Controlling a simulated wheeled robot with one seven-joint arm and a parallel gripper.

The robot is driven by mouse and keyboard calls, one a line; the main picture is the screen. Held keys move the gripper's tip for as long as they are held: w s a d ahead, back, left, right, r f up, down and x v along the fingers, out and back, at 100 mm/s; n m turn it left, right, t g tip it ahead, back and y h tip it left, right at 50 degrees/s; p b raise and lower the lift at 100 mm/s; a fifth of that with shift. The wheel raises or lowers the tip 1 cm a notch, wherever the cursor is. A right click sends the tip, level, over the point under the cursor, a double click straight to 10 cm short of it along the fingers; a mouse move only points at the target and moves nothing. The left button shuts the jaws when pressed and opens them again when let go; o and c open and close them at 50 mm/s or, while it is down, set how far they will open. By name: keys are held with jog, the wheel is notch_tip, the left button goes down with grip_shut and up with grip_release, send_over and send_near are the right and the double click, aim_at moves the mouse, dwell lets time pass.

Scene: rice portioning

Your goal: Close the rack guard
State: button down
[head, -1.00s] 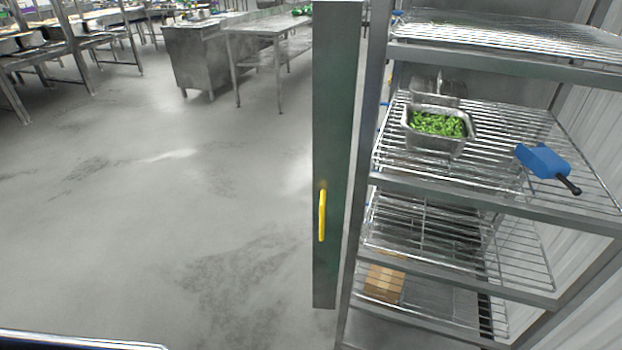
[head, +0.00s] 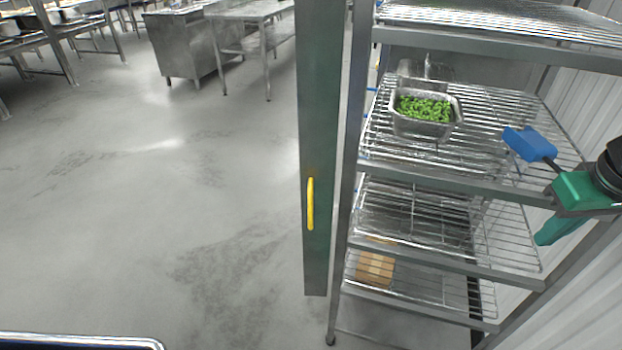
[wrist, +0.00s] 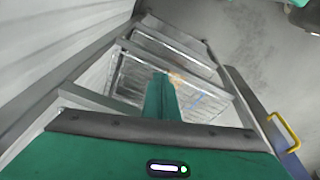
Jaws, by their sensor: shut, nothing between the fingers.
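The rack guard (head: 318,130) is a tall dark green panel with a yellow upright handle (head: 310,203). It stands along the left front post of the wire rack (head: 465,188), and the rack front is uncovered. In the wrist view the guard's edge (wrist: 262,118) and yellow handle (wrist: 286,130) show at the right. My green gripper (head: 548,236) is at the right side of the rack, near the right front post, well away from the handle. In the wrist view my gripper (wrist: 160,78) is shut and empty, with the rack shelves beyond it.
A brown box (head: 375,268) sits on a lower shelf. A ribbed wall is close on the right. Open floor lies left of the guard; steel tables stand behind.

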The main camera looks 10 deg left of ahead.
jog(key=w+a+r+n+t+y, duration=0.1)
jog(key=w+a+n, duration=0.35)
jog(key=a, duration=0.45)
jog(key=n+t+y, duration=0.1)
jog(key=n+y, duration=0.4)
jog(key=n, duration=0.7)
send_near(307, 180)
jog(key=shift+m, duration=0.25)
jog(key=x, duration=0.2)
jog(key=s+x, duration=0.1)
jog(key=x, duration=0.4)
jog(key=shift+s+a+f, duration=0.1)
jog(key=shift+s+a, duration=0.1)
jog(key=shift+a, duration=0.1)
